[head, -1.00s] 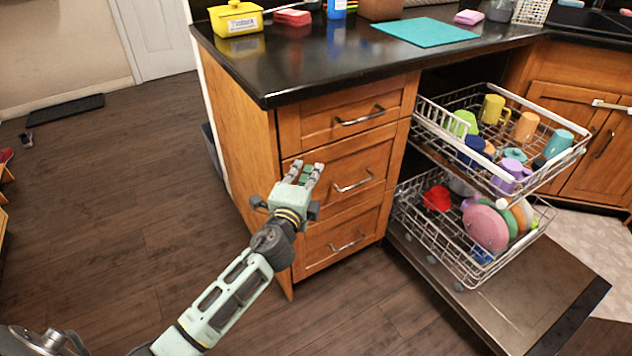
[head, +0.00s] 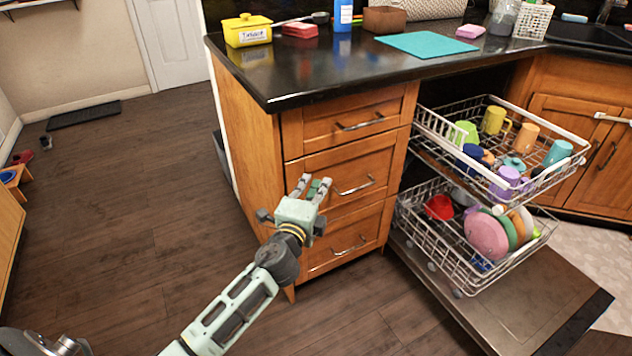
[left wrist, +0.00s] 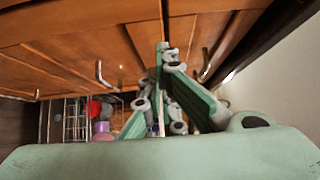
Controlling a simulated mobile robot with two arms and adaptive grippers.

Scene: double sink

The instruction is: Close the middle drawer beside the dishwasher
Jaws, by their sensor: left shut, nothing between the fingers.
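The middle drawer (head: 340,165) is a wooden front with a curved metal handle (head: 354,187), in the stack left of the open dishwasher. It looks flush or nearly flush with its neighbours; I cannot tell if a small gap remains. My left gripper (head: 311,184) is shut and empty in front of the drawer's left part, left of the handle. In the left wrist view the fingers (left wrist: 163,55) reach up to the wooden fronts, close to or touching them; contact is unclear. The middle drawer's handle (left wrist: 101,75) stands left of the fingers there. My right gripper is out of view.
The top drawer (head: 345,118) and bottom drawer (head: 345,242) look closed. The dishwasher door (head: 520,305) is down, with both racks of dishes pulled out at right. The black countertop (head: 330,70) overhangs the drawers.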

